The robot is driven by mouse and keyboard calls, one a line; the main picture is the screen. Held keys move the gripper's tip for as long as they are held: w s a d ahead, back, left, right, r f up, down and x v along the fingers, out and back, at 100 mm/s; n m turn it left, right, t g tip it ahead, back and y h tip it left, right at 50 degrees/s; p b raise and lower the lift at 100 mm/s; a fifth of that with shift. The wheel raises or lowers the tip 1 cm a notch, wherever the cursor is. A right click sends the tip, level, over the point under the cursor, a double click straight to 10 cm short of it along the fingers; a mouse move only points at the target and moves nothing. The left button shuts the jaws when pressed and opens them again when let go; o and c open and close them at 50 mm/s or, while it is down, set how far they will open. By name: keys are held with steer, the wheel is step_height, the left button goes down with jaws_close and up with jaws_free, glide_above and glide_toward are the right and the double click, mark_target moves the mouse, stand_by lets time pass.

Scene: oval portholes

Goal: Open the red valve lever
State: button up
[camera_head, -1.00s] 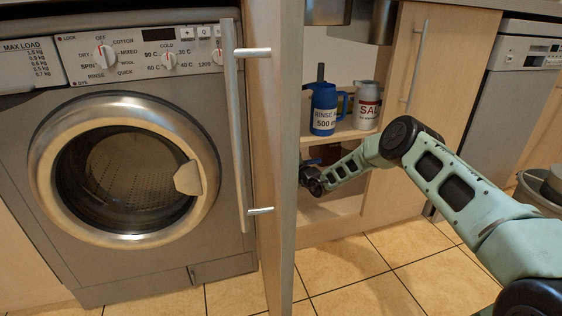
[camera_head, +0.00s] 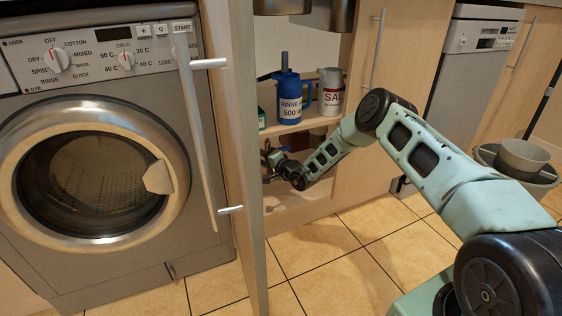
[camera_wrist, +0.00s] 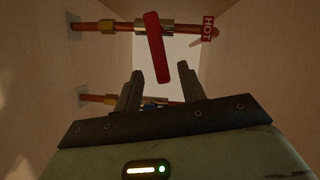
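The red valve lever (camera_wrist: 157,47) shows in the wrist view. It lies across a copper pipe with brass fittings (camera_wrist: 110,27), slightly tilted from upright in the picture. My gripper (camera_wrist: 159,72) is open, one finger on each side of the lever's lower end in the picture. I cannot tell whether the lever is in depth between the fingers, and no contact is clear. In the head view my gripper (camera_head: 268,163) is inside the open cabinet, below the shelf. The lever cannot be made out there.
A red HOT tag (camera_wrist: 208,28) hangs by the upper pipe. A lower pipe (camera_wrist: 105,100) has a blue part, half hidden by my gripper. The open cabinet door (camera_head: 236,130) stands left of my arm. A blue jug (camera_head: 288,97) and salt container (camera_head: 331,92) stand on the shelf.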

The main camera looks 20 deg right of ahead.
steer(key=p+v, duration=0.5)
steer(key=v, duration=0.7)
steer(key=shift+s, duration=0.15)
